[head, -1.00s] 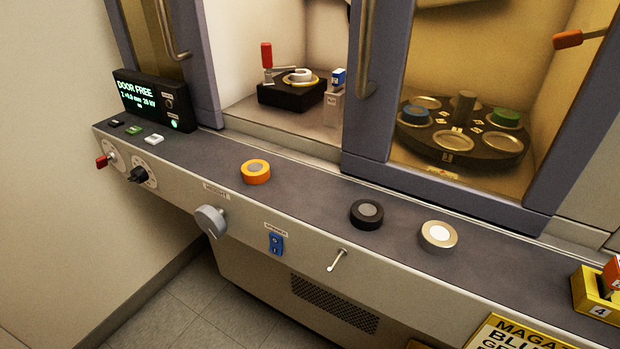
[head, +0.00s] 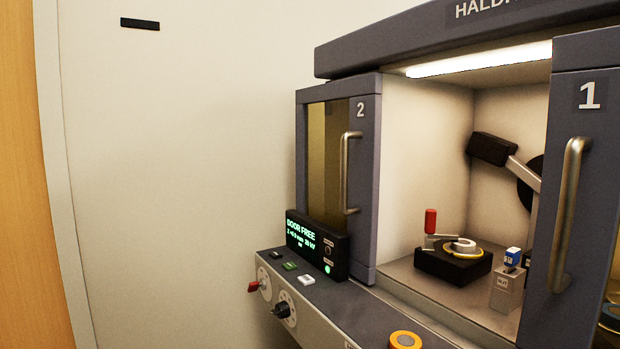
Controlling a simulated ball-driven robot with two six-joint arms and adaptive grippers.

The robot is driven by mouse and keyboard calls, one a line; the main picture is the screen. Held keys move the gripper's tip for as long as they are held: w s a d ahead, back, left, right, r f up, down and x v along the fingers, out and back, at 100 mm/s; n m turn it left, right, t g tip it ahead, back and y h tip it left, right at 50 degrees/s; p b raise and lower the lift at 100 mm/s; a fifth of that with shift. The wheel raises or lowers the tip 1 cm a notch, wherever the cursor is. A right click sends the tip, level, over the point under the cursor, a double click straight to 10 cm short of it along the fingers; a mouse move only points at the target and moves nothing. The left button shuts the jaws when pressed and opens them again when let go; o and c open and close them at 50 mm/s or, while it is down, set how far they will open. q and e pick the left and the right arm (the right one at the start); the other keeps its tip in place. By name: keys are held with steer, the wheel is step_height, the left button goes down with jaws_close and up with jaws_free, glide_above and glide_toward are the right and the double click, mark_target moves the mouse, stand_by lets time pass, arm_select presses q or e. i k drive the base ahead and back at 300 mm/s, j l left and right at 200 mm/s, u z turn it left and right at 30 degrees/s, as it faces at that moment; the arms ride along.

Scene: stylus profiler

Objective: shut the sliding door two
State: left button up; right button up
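The sliding door two (head: 365,190) stands at the left end of the cabinet. It has a dark frame marked 2, a tinted pane and an upright metal handle (head: 345,172). To its right is a wide opening into the lit chamber. Door one (head: 577,180), marked 1, with its own metal handle (head: 568,212), stands at the right of that opening. Neither of my grippers shows in the head view.
A display (head: 317,245) reading DOOR FREE stands in front of door two's lower part. Switches and knobs (head: 283,309) line the ledge's left end. Inside are a black stage (head: 453,264) with a red lever and a small grey block (head: 507,289).

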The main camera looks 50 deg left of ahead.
mark_target(364, 92)
steer(key=u, duration=1.4)
steer(key=i+j+u, duration=0.1)
steer(key=j+u, duration=0.2)
